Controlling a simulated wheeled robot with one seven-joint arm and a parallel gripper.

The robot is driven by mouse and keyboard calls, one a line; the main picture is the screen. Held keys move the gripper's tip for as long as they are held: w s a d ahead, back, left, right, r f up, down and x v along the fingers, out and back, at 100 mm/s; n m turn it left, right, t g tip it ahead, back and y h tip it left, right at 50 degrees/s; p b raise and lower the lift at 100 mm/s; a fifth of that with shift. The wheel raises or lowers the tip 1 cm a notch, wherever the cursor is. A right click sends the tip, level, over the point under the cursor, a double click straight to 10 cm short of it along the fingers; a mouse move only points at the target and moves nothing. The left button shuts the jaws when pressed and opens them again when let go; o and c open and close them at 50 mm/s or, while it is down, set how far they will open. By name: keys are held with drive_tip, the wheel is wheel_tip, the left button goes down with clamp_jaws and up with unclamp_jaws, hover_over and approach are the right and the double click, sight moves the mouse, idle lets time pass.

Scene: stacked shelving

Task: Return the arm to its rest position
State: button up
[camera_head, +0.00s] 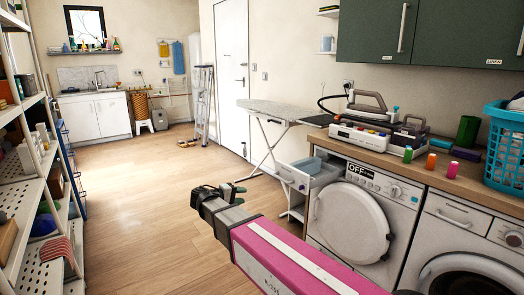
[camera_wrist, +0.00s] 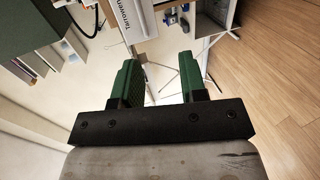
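My gripper (camera_head: 236,193) is at the end of my pink and grey arm, which reaches in from the lower right in the head view. It is held above the wooden floor, left of the washing machines and in front of the ironing board. In the wrist view its two green fingers (camera_wrist: 160,78) stand apart. No object shows held between them.
An ironing board (camera_head: 277,110) stands beyond my gripper. An open drawer (camera_head: 312,172) juts out beside a white front-loading machine (camera_head: 355,222). A wooden counter (camera_head: 440,172) runs along the right, shelving (camera_head: 30,190) along the left. Open floor (camera_head: 130,200) lies between.

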drive_tip(key=s+d+f+m+g+y, duration=0.2)
drive_tip(key=d+f, duration=0.4)
drive_tip(key=d, duration=0.3)
drive_tip(key=s+d+f+m+g+y, duration=0.2)
drive_tip(key=s+d+f+y, duration=0.4)
drive_tip(key=d, duration=0.3)
drive_tip(key=s+d+f+m+g+y, duration=0.3)
drive_tip(key=s+d+f+g+y, duration=0.1)
drive_tip(key=d+f, duration=0.4)
drive_tip(key=shift+s+d+f+g, duration=0.15)
drive_tip(key=shift+s+d+g, duration=0.15)
drive_tip(key=shift+s+d, duration=0.55)
